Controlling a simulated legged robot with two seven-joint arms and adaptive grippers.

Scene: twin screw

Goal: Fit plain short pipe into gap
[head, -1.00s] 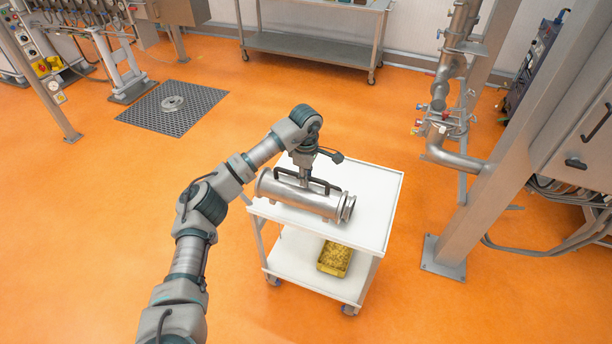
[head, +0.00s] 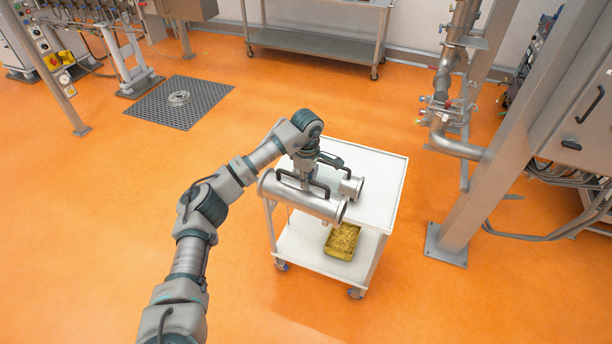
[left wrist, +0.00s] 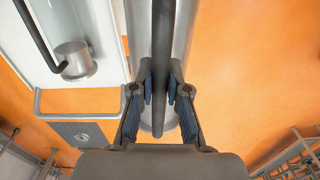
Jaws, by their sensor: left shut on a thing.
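A steel pipe (head: 300,201) with a black bar handle and a flanged open end hangs from my left gripper (head: 306,182). In the left wrist view the fingers (left wrist: 160,85) are shut on the dark handle (left wrist: 163,35), with the pipe (left wrist: 183,25) behind it. It appears raised above the cart. A second steel pipe (head: 351,187) lies on the cart behind it, partly hidden; it also shows in the left wrist view (left wrist: 76,60). Fixed steel pipework (head: 444,110) stands at the right; the gap cannot be made out clearly. My right gripper is out of view.
The white cart (head: 380,195) has bare top space at its right, and a yellow box (head: 342,241) on its lower shelf. A steel post (head: 470,190) and cabinet (head: 575,115) stand at the right. Orange floor between cart and pipework is clear.

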